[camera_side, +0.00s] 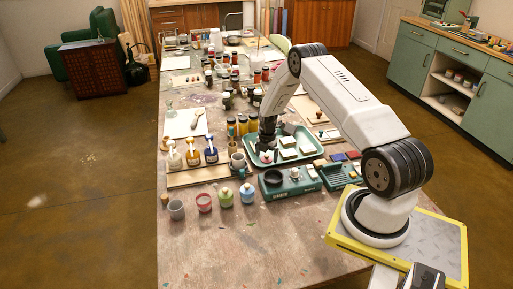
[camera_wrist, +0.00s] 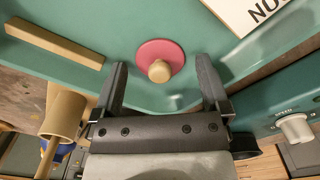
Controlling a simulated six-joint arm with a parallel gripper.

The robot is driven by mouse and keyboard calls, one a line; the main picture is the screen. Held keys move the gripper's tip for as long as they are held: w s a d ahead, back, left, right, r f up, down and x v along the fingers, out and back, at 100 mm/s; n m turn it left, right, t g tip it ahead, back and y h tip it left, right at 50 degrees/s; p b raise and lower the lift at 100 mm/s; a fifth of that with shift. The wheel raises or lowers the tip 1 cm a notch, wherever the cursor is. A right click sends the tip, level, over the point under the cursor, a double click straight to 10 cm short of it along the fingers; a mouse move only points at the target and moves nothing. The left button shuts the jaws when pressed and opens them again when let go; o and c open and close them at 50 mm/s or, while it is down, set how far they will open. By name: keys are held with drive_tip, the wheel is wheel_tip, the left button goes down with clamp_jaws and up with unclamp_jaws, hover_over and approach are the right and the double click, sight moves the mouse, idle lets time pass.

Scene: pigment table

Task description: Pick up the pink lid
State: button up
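The pink lid (camera_wrist: 147,50), a round disc with a pale wooden knob (camera_wrist: 159,71), lies on the green tray (camera_wrist: 112,28) in the wrist view. My gripper (camera_wrist: 164,78) is open, with one dark finger to the left and one to the right of the lid. The fingers do not touch the lid. I cannot tell the height gap. In the side view my gripper (camera_side: 267,140) points down over the left end of the green tray (camera_side: 318,148), and the lid is small and mostly hard to make out there.
Pale blocks (camera_side: 288,153) lie on the tray right of my gripper. A wooden strip (camera_wrist: 55,43) and a white card (camera_wrist: 245,12) lie near the lid. A green scale (camera_side: 292,187) and a grey-beige cup (camera_side: 237,161) stand in front. Amber jars (camera_side: 231,128) stand behind left.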

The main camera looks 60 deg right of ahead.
clamp_jaws()
idle(0.4)
drive_tip(key=shift+r, duration=0.85)
drive_tip(key=s+a+r, duration=0.7)
drive_tip(key=s+r, duration=0.4)
drive_tip(key=shift+s+a+r, duration=0.15)
drive_tip(key=shift+s+a, duration=0.05)
drive_tip(key=shift+s, duration=0.2)
